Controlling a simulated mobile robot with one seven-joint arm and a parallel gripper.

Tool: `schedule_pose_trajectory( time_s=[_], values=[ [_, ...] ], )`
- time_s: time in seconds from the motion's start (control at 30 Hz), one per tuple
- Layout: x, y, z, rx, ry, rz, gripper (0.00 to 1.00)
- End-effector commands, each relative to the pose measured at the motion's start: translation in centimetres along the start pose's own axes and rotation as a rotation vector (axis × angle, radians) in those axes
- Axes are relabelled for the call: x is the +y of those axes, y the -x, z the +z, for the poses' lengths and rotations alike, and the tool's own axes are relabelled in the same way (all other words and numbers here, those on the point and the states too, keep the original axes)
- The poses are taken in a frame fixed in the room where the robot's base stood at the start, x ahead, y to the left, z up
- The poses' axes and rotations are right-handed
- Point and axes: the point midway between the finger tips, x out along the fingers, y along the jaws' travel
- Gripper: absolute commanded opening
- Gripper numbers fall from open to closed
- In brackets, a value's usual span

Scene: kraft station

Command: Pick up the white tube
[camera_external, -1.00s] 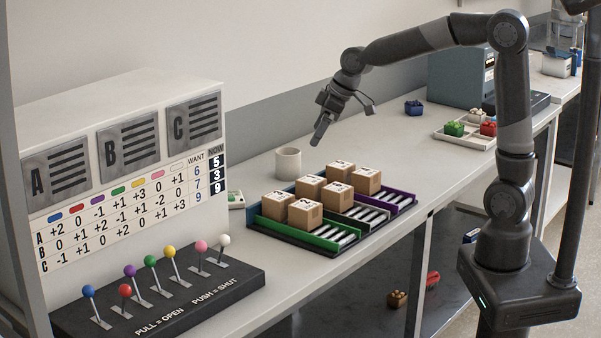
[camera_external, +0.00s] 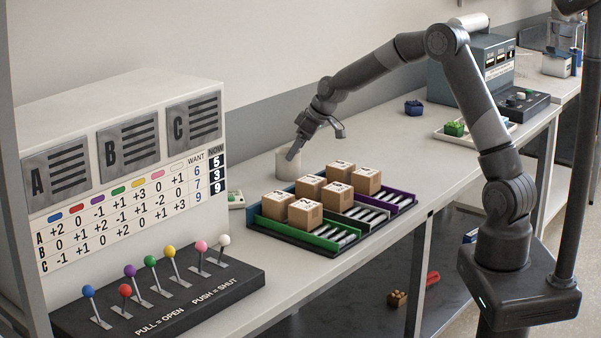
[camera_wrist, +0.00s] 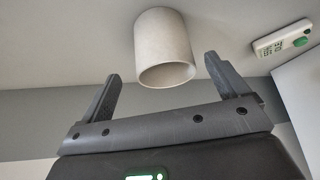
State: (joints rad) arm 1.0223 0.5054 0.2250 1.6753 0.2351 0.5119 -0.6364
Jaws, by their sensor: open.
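The white tube (camera_external: 288,166) stands upright on the bench behind the tray of boxes. In the wrist view the tube (camera_wrist: 164,48) shows its open end and lies ahead of my fingertips, roughly between their lines. My gripper (camera_external: 293,155) is open and empty, pointing down at the tube's upper part; in the external view its fingers overlap the tube's rim. The wrist view shows both fingers of my gripper (camera_wrist: 163,68) spread wide, one on each side. I cannot tell whether a finger touches the tube.
A dark rack (camera_external: 290,241) with several cardboard boxes (camera_external: 305,213) stands just in front of the tube. A small white remote-like device (camera_external: 236,199) lies to its left. Left is a lever panel (camera_external: 170,300) below a score board (camera_external: 120,170). The bench to the tube's right is clear.

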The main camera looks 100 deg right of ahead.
Motion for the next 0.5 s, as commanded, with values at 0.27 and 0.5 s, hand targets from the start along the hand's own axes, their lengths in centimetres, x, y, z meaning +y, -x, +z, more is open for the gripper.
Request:
schedule_pose_trajectory(
  time_s=[0.27,0.5],
  values=[
    [-0.2,-1.9,0.1,-0.001,0.0,0.0,0.92],
    [-0.5,-5.3,0.1,-0.001,0.0,0.0,0.92]
  ],
)
